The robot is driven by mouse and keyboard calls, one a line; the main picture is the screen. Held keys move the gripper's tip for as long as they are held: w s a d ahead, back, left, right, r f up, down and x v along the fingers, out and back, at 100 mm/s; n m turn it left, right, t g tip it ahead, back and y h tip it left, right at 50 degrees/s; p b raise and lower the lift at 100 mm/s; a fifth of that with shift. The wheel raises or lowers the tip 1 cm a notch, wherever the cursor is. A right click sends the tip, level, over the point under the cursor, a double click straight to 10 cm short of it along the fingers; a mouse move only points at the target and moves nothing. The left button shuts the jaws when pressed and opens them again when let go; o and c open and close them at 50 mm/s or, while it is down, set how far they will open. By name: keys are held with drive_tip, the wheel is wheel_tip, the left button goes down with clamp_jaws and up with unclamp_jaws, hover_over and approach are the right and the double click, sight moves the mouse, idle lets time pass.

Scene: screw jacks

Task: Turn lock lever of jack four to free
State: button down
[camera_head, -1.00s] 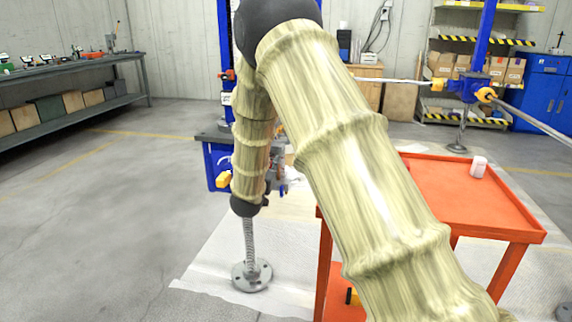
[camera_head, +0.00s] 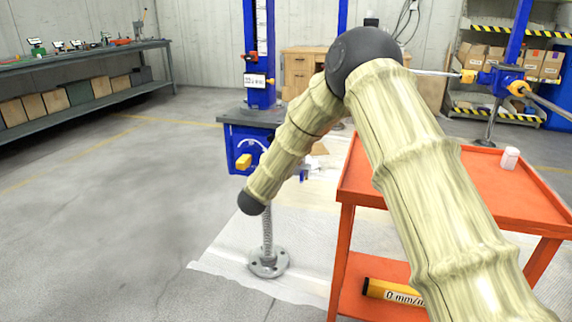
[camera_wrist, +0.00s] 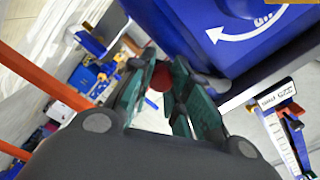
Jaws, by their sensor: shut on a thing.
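The jack's blue housing (camera_head: 250,143) stands on a threaded screw (camera_head: 267,236) with a round grey base plate. A yellow handle (camera_head: 245,161) and a white curved arrow show on its front. In the wrist view the blue housing (camera_wrist: 185,22) fills the upper right, with a white arrow (camera_wrist: 245,28) on it. My gripper (camera_wrist: 163,66) has its green-grey fingers closed around a small red knob (camera_wrist: 160,76), beside and below the housing. The fingers hide part of the knob, and the rest of the lever cannot be made out. In the head view my arm hides the gripper.
An orange cart (camera_head: 445,190) stands right of the jack, with a white container (camera_head: 510,158) on top and a yellow level (camera_head: 393,291) on its lower shelf. A second blue jack (camera_head: 503,78) stands behind right. Workbenches line the left wall. The floor at left is clear.

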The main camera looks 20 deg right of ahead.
drive_tip(key=shift+w+a+f+m+b, duration=0.35)
drive_tip(key=shift+a+m, duration=0.25)
drive_tip(key=shift+m, duration=0.4)
drive_tip(key=shift+w+a+f+m+b, duration=0.1)
drive_tip(key=shift+w+a+m+b, duration=0.2)
drive_tip(key=shift+w+a+m, duration=0.5)
drive_tip(key=shift+w+a+f+m+b, duration=0.1)
drive_tip(key=shift+a+f+m+b, duration=0.2)
drive_tip(key=shift+m, duration=0.9)
drive_tip(key=shift+r, duration=0.1)
drive_tip(key=c, duration=1.3)
unclamp_jaws()
drive_tip(key=shift+a, duration=0.1)
drive_tip(key=shift+c, duration=0.2)
drive_tip(key=v, duration=1.2)
